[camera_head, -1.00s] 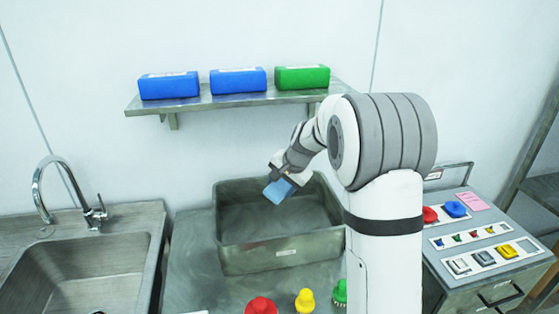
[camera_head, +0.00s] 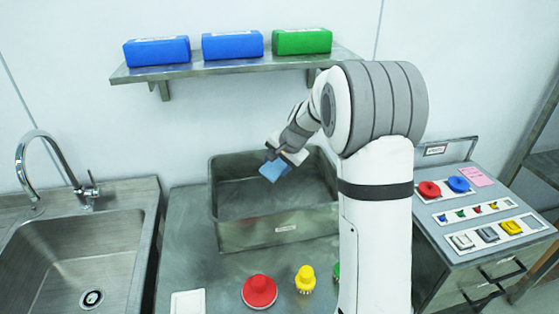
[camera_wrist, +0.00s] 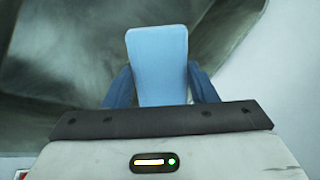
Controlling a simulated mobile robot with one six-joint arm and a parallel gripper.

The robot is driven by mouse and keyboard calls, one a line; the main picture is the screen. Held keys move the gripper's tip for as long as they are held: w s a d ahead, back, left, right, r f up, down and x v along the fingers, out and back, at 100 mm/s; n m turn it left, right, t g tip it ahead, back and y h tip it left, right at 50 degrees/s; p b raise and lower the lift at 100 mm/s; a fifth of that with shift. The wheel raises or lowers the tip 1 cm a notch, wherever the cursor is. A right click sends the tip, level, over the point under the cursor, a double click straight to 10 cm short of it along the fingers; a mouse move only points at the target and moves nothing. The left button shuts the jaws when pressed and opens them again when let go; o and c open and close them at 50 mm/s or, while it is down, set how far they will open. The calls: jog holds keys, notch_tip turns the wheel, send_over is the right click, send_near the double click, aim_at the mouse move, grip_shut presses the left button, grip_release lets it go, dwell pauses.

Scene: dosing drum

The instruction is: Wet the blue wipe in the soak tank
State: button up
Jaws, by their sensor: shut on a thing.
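The blue wipe (camera_head: 273,170) is a small light-blue pad held over the soak tank, above its inside. My gripper (camera_head: 284,160) is shut on it. In the wrist view the wipe (camera_wrist: 157,62) stands out between the two dark-blue fingers of my gripper (camera_wrist: 160,88). The soak tank (camera_head: 277,232) is a grey metal rectangular tub with a small label on its front, standing on the steel bench. I cannot tell whether the wipe touches any liquid. My arm hides the tank's right side.
A red knob (camera_head: 259,291), a yellow knob (camera_head: 305,279) and a partly hidden green one stand in front of the tank. A wall shelf (camera_head: 215,68) holds two blue boxes and a green box. A sink (camera_head: 80,260) is left; a panel cart (camera_head: 480,240) is right.

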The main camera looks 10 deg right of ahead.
aim_at(278, 167)
notch_tip(278, 167, down, 9)
jog(key=b, duration=0.7)
jog(key=shift+r, duration=0.25)
jog(key=shift+r+p, duration=4.05)
jog(key=shift+r, duration=1.75)
jog(key=shift+r+p, duration=1.35)
jog(key=shift+r, duration=0.7)
jog(key=shift+f, duration=0.1)
